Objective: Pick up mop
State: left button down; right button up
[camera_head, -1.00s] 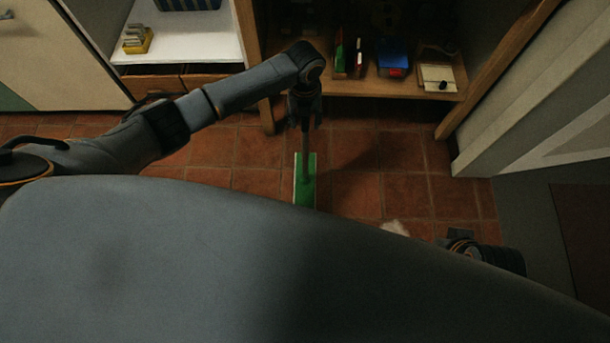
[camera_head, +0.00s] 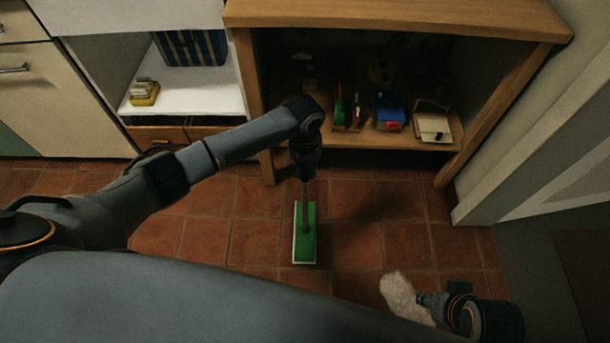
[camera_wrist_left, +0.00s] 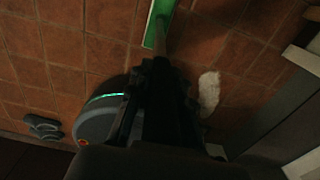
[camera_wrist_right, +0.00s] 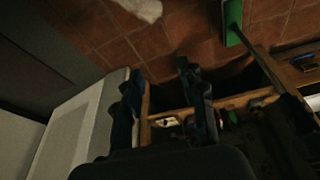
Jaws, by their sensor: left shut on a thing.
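The mop has a flat green head (camera_head: 305,232) with a pale edge and a thin pole rising from it. The head is over the tiled floor; I cannot tell whether it touches. My left gripper (camera_head: 305,168) is shut on the mop's pole, above the head. In the left wrist view the green head (camera_wrist_left: 158,22) shows just beyond the dark fingers (camera_wrist_left: 160,68). My right gripper (camera_head: 428,300) is low at the right, away from the mop. In the right wrist view its fingers (camera_wrist_right: 162,85) are apart with nothing between them, and the mop head (camera_wrist_right: 233,22) is at upper right.
A wooden shelf unit (camera_head: 400,20) stands behind the mop, with small items such as a blue box (camera_head: 389,112). A white counter and drawers are at left. A pale fluffy thing (camera_head: 402,292) lies on the floor near my right gripper. A pale wall is at right.

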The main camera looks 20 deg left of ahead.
pick_arm(q)
jog(key=s+d+r+p, duration=0.3)
jog(key=s+r+p, duration=0.2)
jog(key=s+r, duration=0.6)
jog(key=s, duration=0.2)
jog(key=shift+s+d+r, duration=0.15)
jog(key=shift+s+r, duration=0.15)
jog(key=shift+r, duration=0.05)
pick_arm(e)
notch_tip(320, 180, down, 19)
jog(key=s+g, duration=0.1)
jog(key=s, duration=0.1)
jog(key=shift+r, duration=0.1)
